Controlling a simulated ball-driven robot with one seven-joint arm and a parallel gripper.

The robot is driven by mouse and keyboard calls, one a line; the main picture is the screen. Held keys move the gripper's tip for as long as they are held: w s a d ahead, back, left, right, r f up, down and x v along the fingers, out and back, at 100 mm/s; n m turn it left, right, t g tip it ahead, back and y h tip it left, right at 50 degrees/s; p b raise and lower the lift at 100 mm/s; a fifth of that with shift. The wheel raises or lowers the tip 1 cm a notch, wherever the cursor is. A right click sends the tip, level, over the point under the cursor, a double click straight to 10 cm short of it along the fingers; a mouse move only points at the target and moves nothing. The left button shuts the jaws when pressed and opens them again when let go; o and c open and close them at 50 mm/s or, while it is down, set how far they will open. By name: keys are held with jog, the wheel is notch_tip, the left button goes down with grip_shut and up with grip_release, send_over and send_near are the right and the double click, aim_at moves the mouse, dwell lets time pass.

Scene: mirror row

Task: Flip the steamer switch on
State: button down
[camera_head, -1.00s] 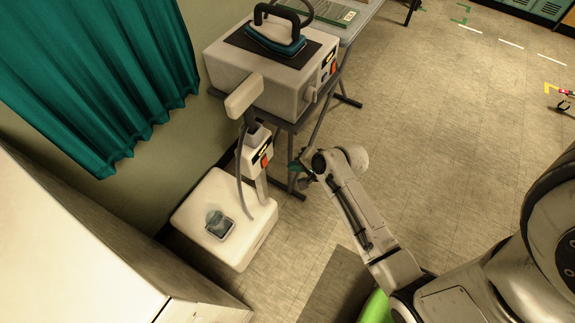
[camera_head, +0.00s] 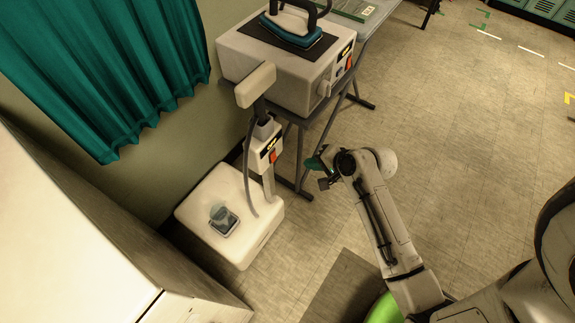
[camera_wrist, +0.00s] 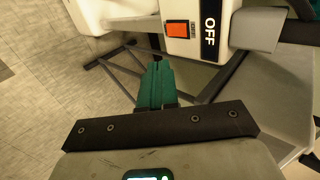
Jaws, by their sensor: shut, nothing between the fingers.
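The garment steamer has a white base (camera_head: 186,212) on the floor, a grey pole and a white control box (camera_head: 256,158) on the pole. The box carries an orange-red switch (camera_head: 273,156). In the wrist view the switch (camera_wrist: 181,29) sits beside a black label (camera_wrist: 210,36) reading OFF. My gripper (camera_head: 315,163) is shut and empty, its green fingers apart from the box, to its right in the head view. In the wrist view the fingertips (camera_wrist: 157,66) lie below and left of the switch.
A table with thin dark legs (camera_head: 301,158) stands behind the steamer and holds a white box (camera_head: 280,75) with an iron (camera_head: 290,32) on top. A teal curtain (camera_head: 110,75) hangs at left. A white cabinet (camera_head: 60,230) fills the lower left. Open floor (camera_head: 450,130) lies at right.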

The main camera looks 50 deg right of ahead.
jog(key=s+f+t+b, duration=0.1)
jog(key=f+b, duration=0.1)
jog(key=b, duration=0.5)
jog(key=shift+s+a+f, duration=0.1)
jog(key=shift+s, duration=0.05)
jog(key=shift+t, duration=0.3)
jog(key=b, duration=0.2)
send_near(274, 157)
jog(key=w+f, duration=0.4)
jog(key=f, duration=0.1)
jog(key=shift+w+a+f, duration=0.15)
jog(key=shift+w, duration=0.35)
